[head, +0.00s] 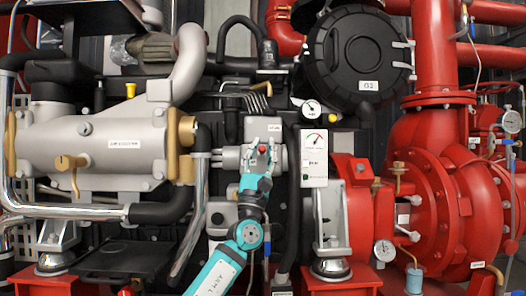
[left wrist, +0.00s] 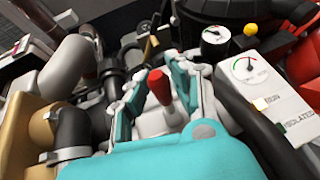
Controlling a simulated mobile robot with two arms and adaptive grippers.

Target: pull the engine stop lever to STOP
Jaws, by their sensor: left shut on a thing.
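The engine stop lever shows as a red knob (head: 262,148) on a grey housing (head: 231,158) at the middle of the engine. In the left wrist view the red knob (left wrist: 159,86) stands up between my fingers. My left gripper (head: 259,163), with teal and grey fingers, reaches up from below and is shut on the lever. In the left wrist view the fingers of the gripper (left wrist: 157,92) lie on both sides of the knob, and the lever's lower part is partly hidden. My right gripper is in neither view.
A white panel (head: 314,170) with a dial stands just right of the lever, and a small gauge (head: 311,108) sits above it. A black hose (head: 294,205) runs beside the gripper. The red pump (head: 450,205) is at right; a silver cylinder (head: 100,145) is at left.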

